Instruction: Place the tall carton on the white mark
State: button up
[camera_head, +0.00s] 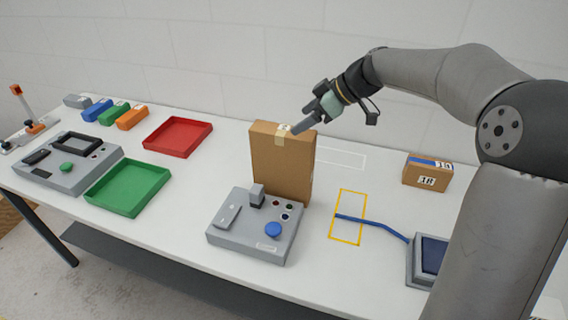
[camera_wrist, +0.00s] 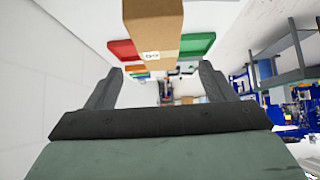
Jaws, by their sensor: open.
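The tall carton (camera_head: 284,168) is a brown box with a tape strip and a small label at its top. It stands upright on the table behind the grey control box. The white mark (camera_head: 343,160) is a thin white outline on the table, just right of the carton and partly hidden by it. My gripper (camera_head: 300,125) is at the carton's top right edge. In the wrist view my gripper (camera_wrist: 158,72) has its two fingers wide apart. The tall carton (camera_wrist: 153,25) shows there between and beyond the fingertips; whether they touch it I cannot tell.
A grey control box (camera_head: 255,228) with a blue button stands in front of the carton. A yellow outline (camera_head: 347,237) crossed by a blue cable lies to the right. A small carton (camera_head: 427,173) is farther right. Red (camera_head: 178,137) and green (camera_head: 128,187) trays are left.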

aim_at(284, 130)
jog(key=p+x, duration=0.2)
jog(key=x, duration=0.6)
jog(key=shift+w+a+f, duration=0.15)
jog(key=shift+a+f, duration=0.05)
jog(key=shift+a, duration=0.05)
jog(key=shift+r, duration=0.1)
grip_shut()
